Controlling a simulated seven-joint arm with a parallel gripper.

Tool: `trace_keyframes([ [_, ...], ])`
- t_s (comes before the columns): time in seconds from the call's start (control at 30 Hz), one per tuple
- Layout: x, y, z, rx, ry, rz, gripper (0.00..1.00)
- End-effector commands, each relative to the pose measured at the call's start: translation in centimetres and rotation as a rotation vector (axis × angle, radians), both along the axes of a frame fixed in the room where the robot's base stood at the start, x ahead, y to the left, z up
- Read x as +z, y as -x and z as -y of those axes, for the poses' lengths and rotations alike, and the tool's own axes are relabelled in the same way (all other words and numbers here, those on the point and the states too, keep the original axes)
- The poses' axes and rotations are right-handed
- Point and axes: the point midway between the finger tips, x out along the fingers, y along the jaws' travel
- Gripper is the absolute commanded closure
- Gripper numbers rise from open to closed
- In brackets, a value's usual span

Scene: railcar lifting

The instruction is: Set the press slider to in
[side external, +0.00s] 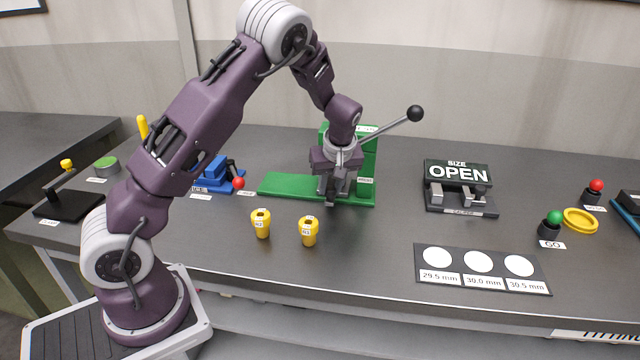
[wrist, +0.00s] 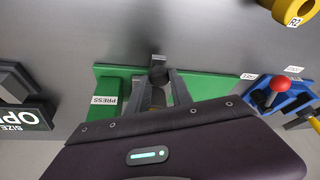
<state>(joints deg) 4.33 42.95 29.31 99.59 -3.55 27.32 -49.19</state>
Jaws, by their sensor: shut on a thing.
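The green press (side external: 290,185) has a flat base and an upright back part, and also shows in the wrist view (wrist: 215,85) with its PRESS label. My gripper (side external: 335,192) points down in front of the upright, over the right part of the base. In the wrist view my gripper (wrist: 158,88) is shut on a dark rounded piece at the press, which I take to be the press slider (wrist: 158,75). The fingers and palm hide much of it, and the slider's setting cannot be read. A lever with a black ball (side external: 415,113) sticks out up and right beside my wrist.
Two yellow cups (side external: 261,223) (side external: 309,231) stand in front of the press. A blue device with a red knob (side external: 238,183) is at its left. The OPEN size gauge (side external: 458,187) stands to the right, with a three-circle panel (side external: 482,269) in front. The table between is clear.

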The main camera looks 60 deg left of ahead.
Motion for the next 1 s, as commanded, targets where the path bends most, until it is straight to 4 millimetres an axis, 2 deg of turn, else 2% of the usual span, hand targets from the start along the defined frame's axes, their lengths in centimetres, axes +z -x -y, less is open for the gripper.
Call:
trace_keyframes([
  [0.2,0.1,-0.5,0.6,-0.008,0.007,0.012,1.00],
  [0.23,0.1,-0.5,0.6,-0.009,0.006,0.013,0.68],
  [0.3,0.1,-0.5,0.6,-0.009,0.006,0.012,0.54],
  [0.33,0.1,-0.5,0.5,-0.009,0.006,0.011,0.52],
  [0.63,0.3,-0.3,0.5,-0.007,0.005,0.009,0.52],
  [0.9,5.2,0.4,2.4,-0.010,0.004,0.013,0.52],
  [1.0,6.2,0.6,2.8,-0.009,0.005,0.012,0.52],
])
